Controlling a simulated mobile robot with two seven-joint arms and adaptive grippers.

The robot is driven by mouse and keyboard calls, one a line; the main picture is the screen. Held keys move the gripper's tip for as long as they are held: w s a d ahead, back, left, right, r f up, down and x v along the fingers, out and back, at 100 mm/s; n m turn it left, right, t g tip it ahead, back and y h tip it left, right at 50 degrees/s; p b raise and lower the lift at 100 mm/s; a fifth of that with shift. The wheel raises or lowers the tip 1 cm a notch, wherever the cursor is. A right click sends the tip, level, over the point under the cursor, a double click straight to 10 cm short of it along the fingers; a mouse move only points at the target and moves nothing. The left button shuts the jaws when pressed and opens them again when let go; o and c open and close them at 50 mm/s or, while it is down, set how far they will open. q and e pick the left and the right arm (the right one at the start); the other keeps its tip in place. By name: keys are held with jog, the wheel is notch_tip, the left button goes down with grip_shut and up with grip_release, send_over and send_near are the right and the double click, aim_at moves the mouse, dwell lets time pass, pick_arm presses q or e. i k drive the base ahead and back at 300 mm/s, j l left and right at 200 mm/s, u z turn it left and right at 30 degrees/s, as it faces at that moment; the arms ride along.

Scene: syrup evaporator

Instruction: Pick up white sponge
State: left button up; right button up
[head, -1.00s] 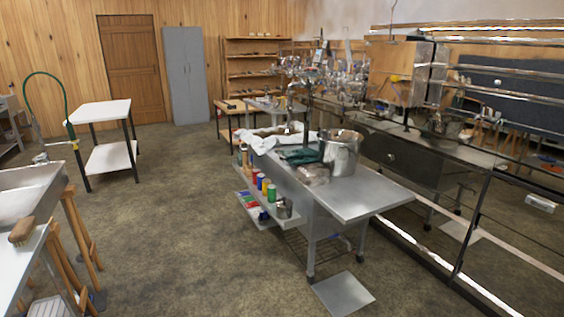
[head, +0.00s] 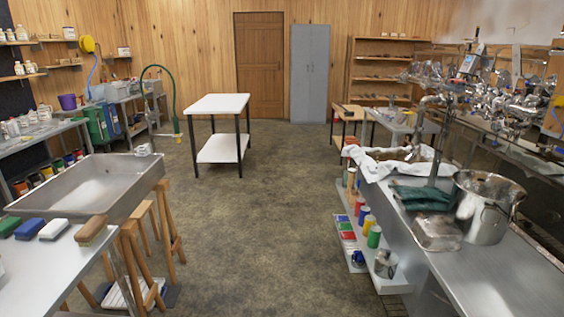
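A white sponge (head: 54,229) lies on the metal table (head: 62,262) at the lower left of the head view. It sits in a row between a blue sponge (head: 31,228) on its left and a brown brush (head: 91,230) on its right. A green sponge (head: 9,226) is at the far left of the row. Neither of my grippers shows in the head view.
A sink basin (head: 98,183) stands just behind the sponges, with wooden stools (head: 138,265) to the right. A steel counter (head: 480,270) with a metal pot (head: 485,207) is on the right. The floor (head: 260,245) between is clear, with a white-topped table (head: 220,104) beyond.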

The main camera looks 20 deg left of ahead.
aim_at(55, 228)
jog(key=i+j+u, duration=0.1)
jog(key=i+u, duration=0.5)
jog(key=u, duration=0.25)
jog(key=i+l+u, duration=0.1)
jog(key=i+u, duration=0.3)
jog(key=k, duration=0.1)
